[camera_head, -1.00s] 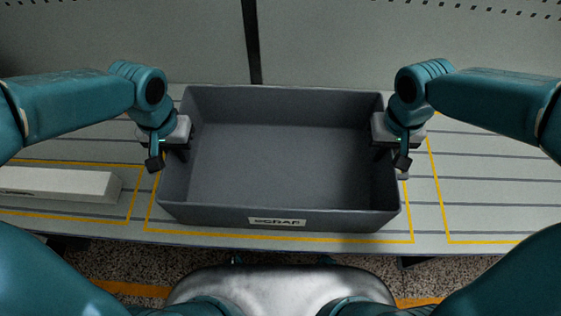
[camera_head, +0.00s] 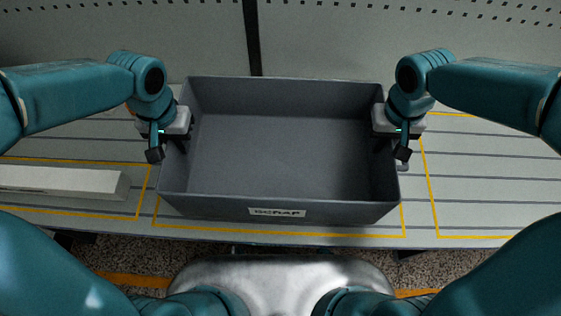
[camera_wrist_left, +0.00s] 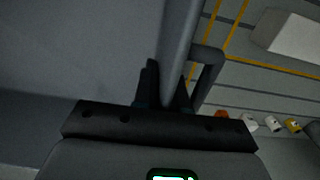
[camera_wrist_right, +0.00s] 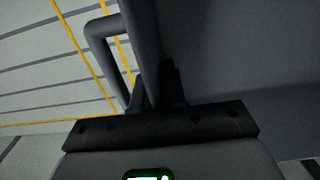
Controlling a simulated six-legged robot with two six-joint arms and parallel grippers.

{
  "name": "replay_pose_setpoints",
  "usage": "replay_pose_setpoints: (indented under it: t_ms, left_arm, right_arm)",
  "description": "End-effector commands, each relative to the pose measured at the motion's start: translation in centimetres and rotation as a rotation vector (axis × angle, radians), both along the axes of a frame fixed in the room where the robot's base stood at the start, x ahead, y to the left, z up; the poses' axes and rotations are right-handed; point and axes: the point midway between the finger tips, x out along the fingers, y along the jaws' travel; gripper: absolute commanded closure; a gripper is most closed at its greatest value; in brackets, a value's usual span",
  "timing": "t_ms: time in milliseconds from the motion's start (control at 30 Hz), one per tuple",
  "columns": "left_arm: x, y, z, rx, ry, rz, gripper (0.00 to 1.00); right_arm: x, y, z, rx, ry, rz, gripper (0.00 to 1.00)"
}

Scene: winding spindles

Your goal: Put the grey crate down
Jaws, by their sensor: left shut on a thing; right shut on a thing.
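The grey crate (camera_head: 279,211), empty and labelled SCRAP, is in the middle of the head view, over a yellow-outlined area of the slatted bench. Whether its base touches the bench cannot be told. My left gripper (camera_head: 180,145) is shut on the crate's left side wall; the left wrist view shows its fingers (camera_wrist_left: 165,88) on either side of the rim, beside a side handle (camera_wrist_left: 208,75). My right gripper (camera_head: 381,143) is shut on the right side wall; the right wrist view shows its fingers (camera_wrist_right: 155,90) astride the rim near the other handle (camera_wrist_right: 98,40).
A long pale box (camera_head: 62,182) lies on the bench (camera_head: 480,180) left of the crate, in its own yellow outline. The outlined area to the right looks clear. A perforated panel (camera_head: 330,45) stands behind. Small coloured items (camera_wrist_left: 271,122) show in the left wrist view.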

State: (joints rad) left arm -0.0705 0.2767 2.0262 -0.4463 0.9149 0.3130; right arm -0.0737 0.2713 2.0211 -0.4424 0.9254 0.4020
Motion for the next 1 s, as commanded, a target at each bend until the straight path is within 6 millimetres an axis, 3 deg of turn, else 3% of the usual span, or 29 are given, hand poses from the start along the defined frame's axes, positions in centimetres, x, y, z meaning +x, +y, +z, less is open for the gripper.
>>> replay_pose_setpoints:
  t_ms: [233, 700, 1000]
  left_arm:
    - [0.1, 0.0, -0.1, 0.000, -0.002, 0.000, 1.00]
    - [1.3, 0.0, -3.4, 0.000, -0.001, 0.000, 1.00]
    - [2.8, 0.0, -4.0, 0.000, -0.002, 0.001, 1.00]
  right_arm:
    - [0.1, 0.0, -0.1, 0.000, -0.001, 0.000, 1.00]
    - [1.3, 0.0, -3.4, 0.000, -0.002, -0.001, 1.00]
    - [2.8, 0.0, -4.0, 0.000, -0.002, -0.001, 1.00]
